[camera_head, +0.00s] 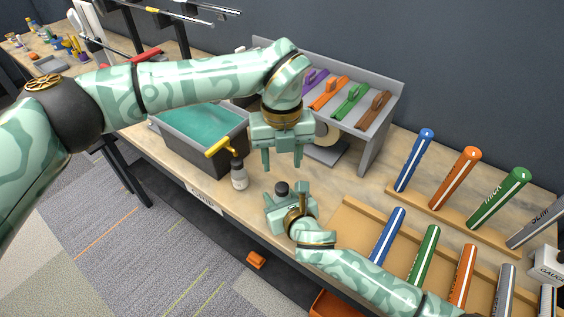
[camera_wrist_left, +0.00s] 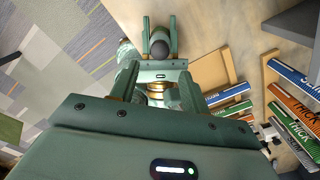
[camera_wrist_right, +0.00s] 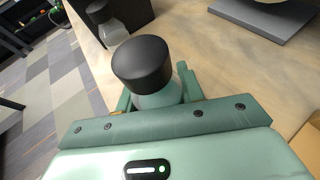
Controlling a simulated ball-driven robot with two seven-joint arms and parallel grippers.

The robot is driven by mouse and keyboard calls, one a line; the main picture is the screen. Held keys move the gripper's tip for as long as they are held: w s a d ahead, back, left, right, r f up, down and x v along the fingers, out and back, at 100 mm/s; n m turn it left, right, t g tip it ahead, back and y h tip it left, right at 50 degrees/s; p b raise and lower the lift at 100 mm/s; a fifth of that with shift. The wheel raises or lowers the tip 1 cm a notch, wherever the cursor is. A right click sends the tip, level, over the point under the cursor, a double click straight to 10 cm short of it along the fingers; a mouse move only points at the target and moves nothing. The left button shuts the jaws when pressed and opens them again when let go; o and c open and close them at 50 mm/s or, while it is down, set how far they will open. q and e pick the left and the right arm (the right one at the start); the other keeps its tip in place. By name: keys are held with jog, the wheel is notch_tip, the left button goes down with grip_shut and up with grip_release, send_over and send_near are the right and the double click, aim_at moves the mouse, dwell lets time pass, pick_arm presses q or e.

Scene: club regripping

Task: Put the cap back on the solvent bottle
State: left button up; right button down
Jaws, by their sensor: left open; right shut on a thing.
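My right gripper (camera_head: 289,199) is shut on the solvent bottle, low over the bench front. Only a little of the pale bottle body (camera_wrist_right: 158,98) shows between its fingers in the right wrist view. The black cap (camera_wrist_right: 142,64) sits on top of the bottle; it also shows in the head view (camera_head: 282,188) and between the right fingers in the left wrist view (camera_wrist_left: 160,47). I cannot tell how tightly it is seated. My left gripper (camera_head: 283,163) is open and empty, pointing down just above the cap, with a gap between.
A shelf unit (camera_head: 376,142) is behind. Racked coloured grips, such as a blue one (camera_head: 387,236), stand at the right.

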aim_at(282, 186)
pick_arm(q)
jog(key=shift+f, duration=4.05)
grip_shut()
jog(key=m, duration=0.3)
jog(key=shift+o, duration=0.3)
grip_release()
